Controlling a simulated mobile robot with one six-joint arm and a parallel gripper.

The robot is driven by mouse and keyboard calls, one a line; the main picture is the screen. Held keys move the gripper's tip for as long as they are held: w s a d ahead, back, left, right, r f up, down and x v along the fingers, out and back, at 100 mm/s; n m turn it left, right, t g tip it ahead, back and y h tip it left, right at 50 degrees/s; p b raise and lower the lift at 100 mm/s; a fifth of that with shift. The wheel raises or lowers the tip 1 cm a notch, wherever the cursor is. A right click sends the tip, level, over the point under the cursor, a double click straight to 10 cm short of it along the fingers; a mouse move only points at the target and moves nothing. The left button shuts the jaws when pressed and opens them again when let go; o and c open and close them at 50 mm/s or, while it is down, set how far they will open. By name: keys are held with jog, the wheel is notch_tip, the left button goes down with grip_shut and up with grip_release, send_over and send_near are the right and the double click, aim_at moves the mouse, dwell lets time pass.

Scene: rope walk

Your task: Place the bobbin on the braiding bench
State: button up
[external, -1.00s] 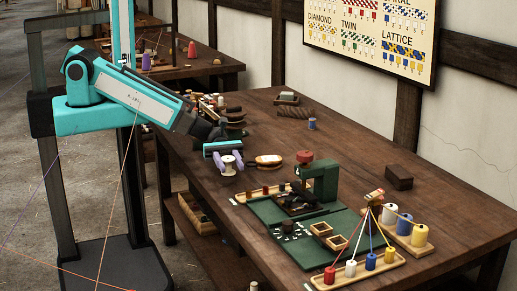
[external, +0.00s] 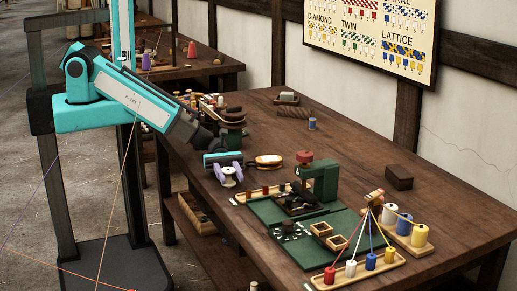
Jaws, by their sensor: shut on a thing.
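The braiding bench (external: 452,205) is a long dark wooden table running from the back to the front right. My gripper (external: 228,172), with a teal body and purple fingers, is over its left part, just left of the green mat. It is shut on a pale bobbin (external: 228,181). The bobbin shows below and between the fingers, close to the bench top. I cannot tell whether it touches the wood. The fingers hide part of it.
A green press (external: 320,180) stands on a green mat (external: 308,255) to the right. A tray of coloured bobbins (external: 357,271) is at the front. A small oval wooden piece (external: 265,160) lies close to my gripper. A dark block (external: 399,178) and a blue bobbin (external: 312,124) are farther right.

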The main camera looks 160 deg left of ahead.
jog(key=shift+f, duration=0.15)
jog(key=o, duration=1)
jog(key=shift+p, duration=0.35)
jog(key=shift+s+a+b, duration=0.1)
jog(key=shift+s+b, duration=0.3)
jog(key=shift+s, duration=0.15)
jog(key=s+b, duration=0.1)
jog(key=s, duration=0.3)
jog(key=s+a+b, duration=0.1)
jog(key=s, duration=0.1)
jog(key=shift+s+b, duration=0.25)
jog(key=shift+b, duration=0.1)
jog(key=shift+r, duration=0.5)
jog(key=shift+w+r+p, duration=0.1)
jog(key=shift+r+p, duration=1.25)
jog(key=shift+r, duration=2.25)
